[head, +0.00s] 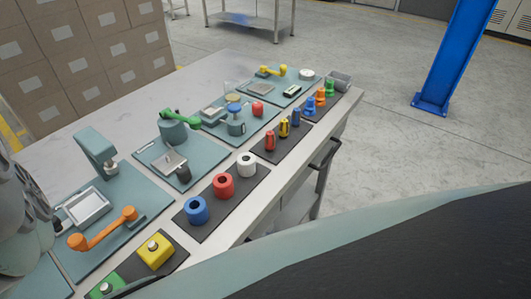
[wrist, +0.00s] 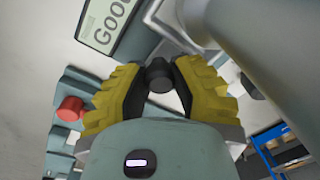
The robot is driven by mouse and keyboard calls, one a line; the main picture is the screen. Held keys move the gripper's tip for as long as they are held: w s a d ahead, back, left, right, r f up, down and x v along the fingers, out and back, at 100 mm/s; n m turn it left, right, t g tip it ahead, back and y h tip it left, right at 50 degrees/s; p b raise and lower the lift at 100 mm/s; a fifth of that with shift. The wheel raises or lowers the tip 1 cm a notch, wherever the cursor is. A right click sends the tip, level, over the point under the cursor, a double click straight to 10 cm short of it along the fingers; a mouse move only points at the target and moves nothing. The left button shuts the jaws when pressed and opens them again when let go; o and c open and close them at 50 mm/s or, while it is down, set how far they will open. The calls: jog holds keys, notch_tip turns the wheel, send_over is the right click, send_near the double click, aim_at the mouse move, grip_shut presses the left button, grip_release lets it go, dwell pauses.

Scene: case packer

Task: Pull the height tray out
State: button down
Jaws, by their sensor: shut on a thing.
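My gripper (wrist: 160,88) fills the middle of the wrist view, with its yellow ridged fingers closed around a dark round knob (wrist: 159,76). The knob sits between the two fingers, and its far end shows. Pale metal edges (wrist: 165,32) run behind it at the top. I cannot tell from this view which part of them is the height tray or how far out it stands. My gripper cannot be made out for certain in the head view.
A display reading "Good" (wrist: 103,25) and a red button (wrist: 70,108) are close to the fingers. A blue shelf unit (wrist: 280,150) stands at lower right. In the head view, a long table (head: 75,145) carries stations, coloured rings and pegs.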

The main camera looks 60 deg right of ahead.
jog(key=shift+a+f, duration=0.1)
jog(key=shift+a, duration=0.05)
jog(key=c, duration=0.7)
grip_release()
jog(key=shift+a, duration=0.1)
jog(key=r, duration=1.2)
jog(key=shift+w+a+r, duration=0.1)
jog(key=shift+w+a, duration=0.1)
jog(key=shift+w, duration=0.05)
